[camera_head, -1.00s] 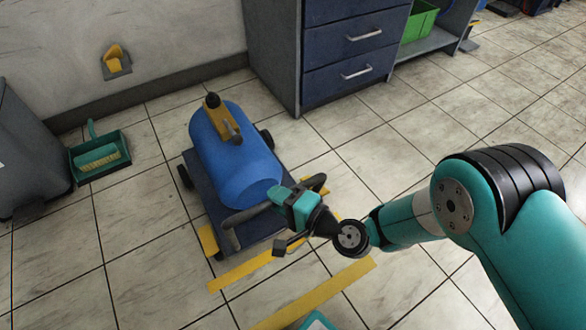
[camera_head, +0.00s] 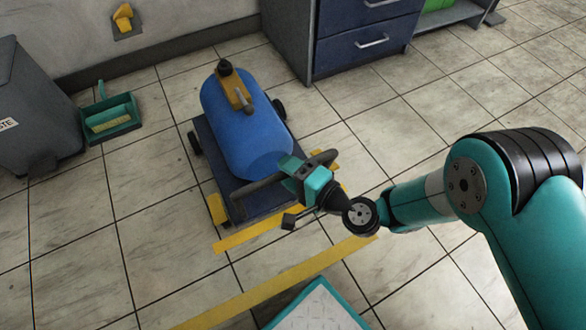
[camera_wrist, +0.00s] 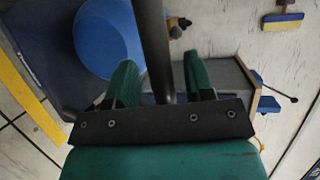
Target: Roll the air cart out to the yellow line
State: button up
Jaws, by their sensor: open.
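The air cart is a blue tank (camera_head: 240,125) lying on a dark blue wheeled base (camera_head: 205,165), with a yellow and black fitting on top. Its dark handle bar (camera_head: 255,185) crosses the near end. My gripper (camera_head: 303,176) is at the right part of this bar. In the wrist view the bar (camera_wrist: 153,45) runs between the two spread green fingers, with gaps beside it. A short yellow strip (camera_head: 255,236) lies just in front of the cart. A longer yellow line (camera_head: 290,282) lies nearer to me, apart from the cart.
A grey bin (camera_head: 35,110) and a green dustpan with a brush (camera_head: 110,118) stand left of the cart. A drawer cabinet (camera_head: 350,45) stands behind right. A teal-edged pale panel (camera_head: 320,310) lies at the bottom. Tiled floor between is clear.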

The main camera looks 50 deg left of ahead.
jog(key=p+v, duration=1.7)
jog(key=p, duration=0.3)
jog(key=shift+d, duration=0.2)
jog(key=shift+w, duration=0.1)
